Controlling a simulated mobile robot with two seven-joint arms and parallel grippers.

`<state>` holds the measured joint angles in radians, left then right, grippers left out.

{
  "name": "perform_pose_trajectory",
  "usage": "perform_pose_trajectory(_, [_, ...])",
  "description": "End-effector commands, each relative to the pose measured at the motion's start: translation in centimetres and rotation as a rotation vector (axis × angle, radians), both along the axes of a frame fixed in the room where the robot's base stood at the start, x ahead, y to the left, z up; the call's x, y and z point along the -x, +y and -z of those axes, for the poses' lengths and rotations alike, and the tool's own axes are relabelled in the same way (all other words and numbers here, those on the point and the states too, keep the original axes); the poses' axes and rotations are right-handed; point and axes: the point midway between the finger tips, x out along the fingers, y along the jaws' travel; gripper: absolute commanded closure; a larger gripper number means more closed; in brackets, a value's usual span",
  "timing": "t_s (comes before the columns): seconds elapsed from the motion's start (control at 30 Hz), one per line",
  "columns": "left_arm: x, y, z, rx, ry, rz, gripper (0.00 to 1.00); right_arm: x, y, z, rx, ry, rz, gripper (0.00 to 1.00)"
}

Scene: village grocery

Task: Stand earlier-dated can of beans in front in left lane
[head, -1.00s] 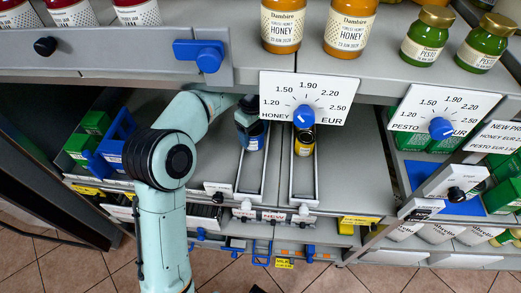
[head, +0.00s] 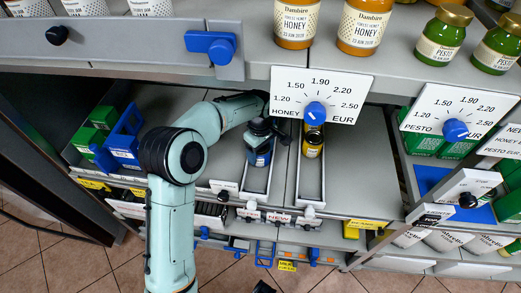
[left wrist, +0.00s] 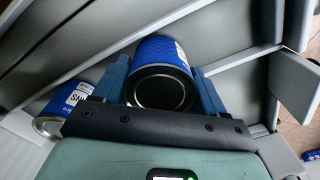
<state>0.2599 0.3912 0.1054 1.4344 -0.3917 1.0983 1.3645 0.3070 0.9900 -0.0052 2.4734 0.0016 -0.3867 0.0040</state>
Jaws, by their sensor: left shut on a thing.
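My left gripper (left wrist: 163,88) is shut on a blue can (left wrist: 163,55), with a finger on each side; the can's dark round end faces the wrist camera. A second can (left wrist: 68,104), with a blue and white label, lies to the left of the gripper in that view. In the head view my left gripper (head: 262,128) is over the left lane (head: 246,182), at a blue can (head: 260,153) there. I cannot tell whether this is the held can. A yellow-labelled can (head: 312,146) stands in the right lane (head: 321,184). My right gripper is out of view.
A honey price dial (head: 318,97) hangs just above the lanes, close to the arm. Honey jars (head: 295,22) and pesto jars (head: 444,36) stand on the shelf above. Blue and green boxes (head: 122,137) are left of my arm. Bare shelf lies right of the right lane.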

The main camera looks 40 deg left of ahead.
Motion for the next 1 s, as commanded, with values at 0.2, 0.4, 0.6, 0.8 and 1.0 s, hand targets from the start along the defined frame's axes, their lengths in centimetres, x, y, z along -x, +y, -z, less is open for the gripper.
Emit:
perform_pose_trajectory(0.2, [0.0,0.0,0.2,0.001,0.001,0.001,0.04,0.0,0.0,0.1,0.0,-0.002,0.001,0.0])
perform_pose_trajectory(0.4, [0.0,0.0,0.2,0.001,0.001,0.0,0.04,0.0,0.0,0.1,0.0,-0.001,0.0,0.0])
perform_pose_trajectory(0.6, [-0.1,0.0,-1.7,-0.001,-0.003,0.001,0.04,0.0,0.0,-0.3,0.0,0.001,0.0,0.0])
perform_pose_trajectory(0.8, [-0.1,0.0,-5.3,-0.001,-0.002,0.002,0.04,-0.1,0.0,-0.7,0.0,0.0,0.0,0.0])
perform_pose_trajectory(1.0, [0.0,0.0,-7.4,0.0,-0.001,0.0,0.04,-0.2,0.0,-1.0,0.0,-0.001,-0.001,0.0])
